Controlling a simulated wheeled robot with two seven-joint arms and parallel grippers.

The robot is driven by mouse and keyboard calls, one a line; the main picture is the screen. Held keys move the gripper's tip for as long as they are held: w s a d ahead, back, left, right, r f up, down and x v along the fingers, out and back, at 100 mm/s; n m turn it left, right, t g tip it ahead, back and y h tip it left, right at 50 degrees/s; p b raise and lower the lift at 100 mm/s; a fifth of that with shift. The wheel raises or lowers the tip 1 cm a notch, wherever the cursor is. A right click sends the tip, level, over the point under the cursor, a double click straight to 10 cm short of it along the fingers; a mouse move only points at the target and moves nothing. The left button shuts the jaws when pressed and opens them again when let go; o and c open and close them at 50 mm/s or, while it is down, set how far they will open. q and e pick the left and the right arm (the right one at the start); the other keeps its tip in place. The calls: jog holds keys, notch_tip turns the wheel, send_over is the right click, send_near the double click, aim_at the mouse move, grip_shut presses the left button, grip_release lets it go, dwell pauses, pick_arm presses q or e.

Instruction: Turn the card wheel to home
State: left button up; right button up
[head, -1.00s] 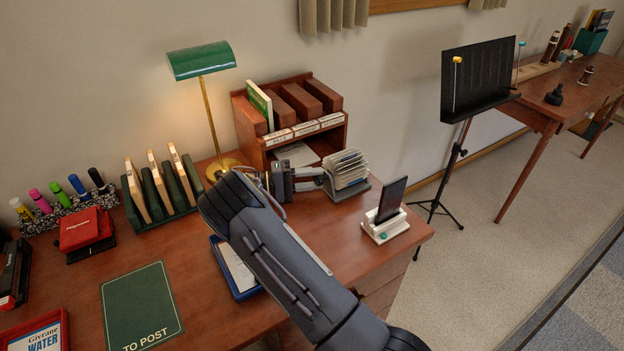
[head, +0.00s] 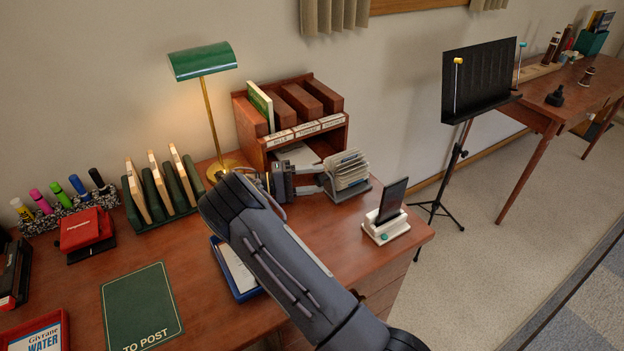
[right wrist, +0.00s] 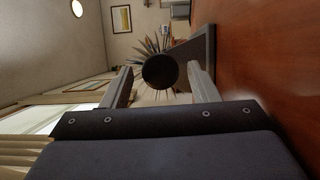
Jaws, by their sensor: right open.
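The card wheel (head: 349,171) is a rotary file of pale cards on a dark base, near the right end of the brown desk. In the right wrist view its cards (right wrist: 150,44) fan out behind a round dark knob (right wrist: 160,71). My right gripper (head: 316,182) is at the wheel's left side. In the right wrist view its open fingers (right wrist: 158,82) stand on either side of the knob; contact cannot be told. My left gripper is not in view.
A wooden sorter (head: 288,120) stands just behind the wheel. A phone on a white stand (head: 389,213) is to its right. A green lamp (head: 202,62) and card rack (head: 160,187) are to the left. A blue tray (head: 243,291) lies under my arm.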

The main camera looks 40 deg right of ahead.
jog(key=shift+r, duration=0.45)
jog(key=o, duration=0.6)
notch_tip(320, 180, up, 6)
jog(key=s+a, duration=0.1)
jog(key=s, duration=0.1)
jog(key=shift+a, duration=0.25)
jog(key=s+a+r, duration=0.3)
jog(key=shift+s+r, duration=0.1)
jog(key=shift+r, duration=0.15)
jog(key=c, duration=0.6)
jog(key=s+a+r, duration=0.2)
jog(key=s+a, duration=0.2)
jog(key=s, duration=0.1)
jog(key=shift+s+a+r, duration=0.15)
jog(key=shift+s+r, duration=0.1)
jog(key=shift+s, duration=0.1)
